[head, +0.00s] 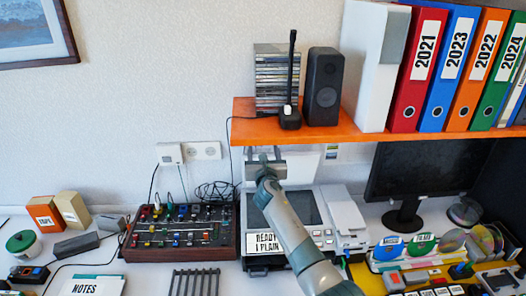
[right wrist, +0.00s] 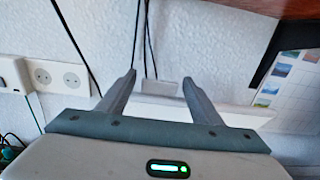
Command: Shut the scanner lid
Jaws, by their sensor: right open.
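The scanner (head: 329,233) stands on the desk under the orange shelf, with its dark glass (head: 303,207) uncovered. Its white lid (head: 303,168) stands raised at the back, partly hidden behind my right arm. My right gripper (head: 263,153) is open and empty at the lid's upper left, just below the shelf. In the right wrist view my two fingers (right wrist: 160,80) are spread apart, pointing toward the wall. A white edge, seemingly the lid's (right wrist: 235,115), shows behind them; I cannot tell whether they touch it. My left gripper is not in view.
The orange shelf (head: 300,130) hangs close above the gripper, bearing a speaker (head: 323,86) and binders. A mixer (head: 181,233) stands left of the scanner, a monitor (head: 420,172) to the right. Wall sockets (head: 205,150) and cables are at the left.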

